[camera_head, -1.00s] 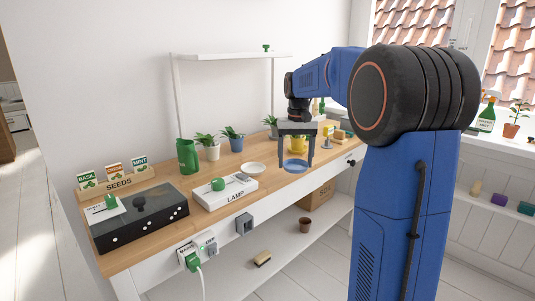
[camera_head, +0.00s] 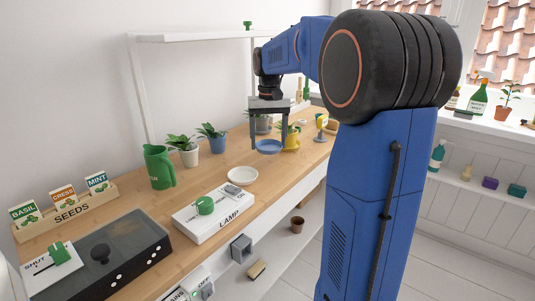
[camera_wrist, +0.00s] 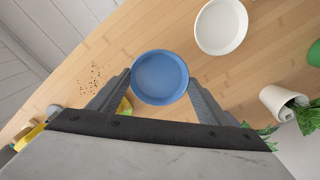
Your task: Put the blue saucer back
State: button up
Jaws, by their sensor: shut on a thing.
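The blue saucer (camera_head: 269,148) is gripped between the two fingers of my gripper (camera_head: 268,142). It is held level, seemingly a little above the wooden bench top; the exact gap is hard to tell. In the wrist view the blue saucer (camera_wrist: 160,77) sits between both fingertips, with bench wood behind it. A white saucer (camera_head: 242,176) lies empty on the bench to the left and nearer; it also shows in the wrist view (camera_wrist: 221,26). A yellow watering can (camera_head: 292,138) stands just right of the gripper, partly hidden by a finger.
Potted plants in a blue pot (camera_head: 217,144) and a white pot (camera_head: 189,157) stand behind, beside a green jug (camera_head: 159,168). A white lamp box (camera_head: 212,214) and a dark control box (camera_head: 122,254) are in front. Dark crumbs (camera_wrist: 92,80) lie on the bench.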

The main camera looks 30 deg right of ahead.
aim_at(269, 148)
jog(key=shift+f, duration=2.4)
jog(key=shift+f, duration=0.1)
jog(key=o, duration=1.1)
notch_tip(269, 148, up, 12)
jog(key=shift+f, duration=0.2)
jog(key=s+a+f+n+t, duration=0.1)
jog(key=s+a+f, duration=0.1)
jog(key=s+a, duration=0.45)
jog(key=s+a+f+n+t, duration=0.15)
jog(key=s+a, duration=0.25)
jog(key=s, duration=0.5)
jog(key=s+a+f, duration=0.1)
jog(key=s+f, duration=0.3)
jog(key=s, duration=0.1)
jog(key=s+a+f+n+t, duration=0.1)
jog(key=s+a+f, duration=0.1)
jog(key=s+f, duration=0.3)
jog(key=s+a+f+n+t, duration=0.1)
jog(key=s+a+f, duration=0.1)
jog(key=s+f, duration=0.2)
jog(key=shift+s+a+f, duration=0.1)
jog(key=shift+s+f, duration=0.3)
jog(key=shift+s, duration=0.1)
